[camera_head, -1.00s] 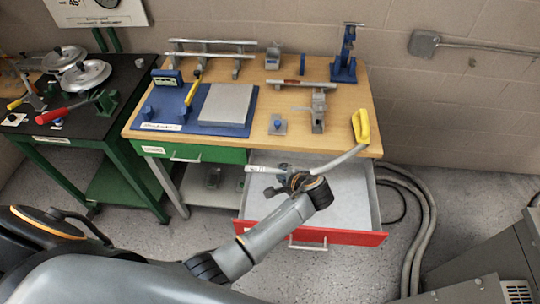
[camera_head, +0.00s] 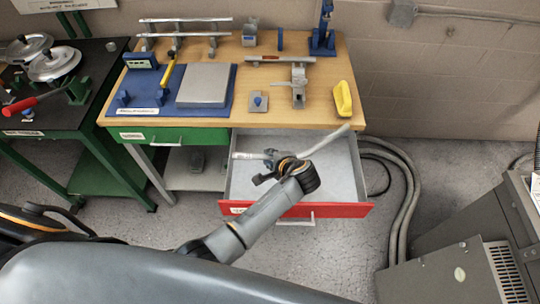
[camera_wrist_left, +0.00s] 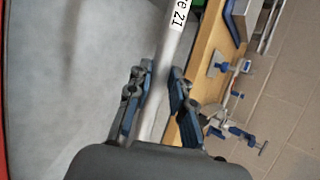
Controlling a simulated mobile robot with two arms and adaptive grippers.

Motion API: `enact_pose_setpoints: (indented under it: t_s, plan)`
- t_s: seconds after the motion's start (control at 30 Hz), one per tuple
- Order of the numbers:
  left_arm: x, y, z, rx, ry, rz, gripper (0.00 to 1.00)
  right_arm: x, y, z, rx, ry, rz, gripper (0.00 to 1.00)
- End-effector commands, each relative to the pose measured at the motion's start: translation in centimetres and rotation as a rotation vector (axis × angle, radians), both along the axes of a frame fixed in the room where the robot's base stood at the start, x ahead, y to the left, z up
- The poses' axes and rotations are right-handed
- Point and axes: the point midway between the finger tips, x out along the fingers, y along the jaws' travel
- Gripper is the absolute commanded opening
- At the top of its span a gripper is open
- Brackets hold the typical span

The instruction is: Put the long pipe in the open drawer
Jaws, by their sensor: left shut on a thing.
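My left gripper (camera_head: 275,160) is shut on the long grey pipe (camera_head: 327,142), over the open drawer (camera_head: 337,180) with the red front. The pipe looks bent, with its middle hidden by my gripper and wrist. Its right end reaches up beside the table's front edge; its left end is over the drawer's left part. In the left wrist view the pipe (camera_wrist_left: 169,65) runs between the two fingers and carries a white label ending in "e 21". The grey drawer floor (camera_wrist_left: 70,80) shows to its left. I cannot tell the exact height of the pipe above the floor. My right gripper is not in view.
The wooden table top (camera_head: 300,118) stands above the drawer, with a yellow handle-like piece (camera_head: 343,98) near its right front edge. A closed green drawer (camera_head: 185,136) is to the left. Thick hoses (camera_head: 405,200) and a grey cabinet (camera_head: 450,260) lie to the right.

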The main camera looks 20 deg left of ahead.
Motion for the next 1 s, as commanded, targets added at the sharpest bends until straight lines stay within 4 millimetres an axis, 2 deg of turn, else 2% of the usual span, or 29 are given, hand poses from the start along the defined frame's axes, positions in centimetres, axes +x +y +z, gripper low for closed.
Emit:
enact_pose_setpoints:
  t_s: [0.03,0.7,1.0]
  plan:
    - [0.1,0.0,-0.8,-0.001,-0.003,0.000,0.00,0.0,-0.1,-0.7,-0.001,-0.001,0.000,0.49]
    - [0.1,0.0,-7.5,-0.001,-0.002,0.000,0.00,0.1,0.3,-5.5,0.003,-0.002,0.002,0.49]
    - [0.1,-0.1,-9.8,-0.002,-0.004,0.000,0.00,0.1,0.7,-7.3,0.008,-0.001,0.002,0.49]
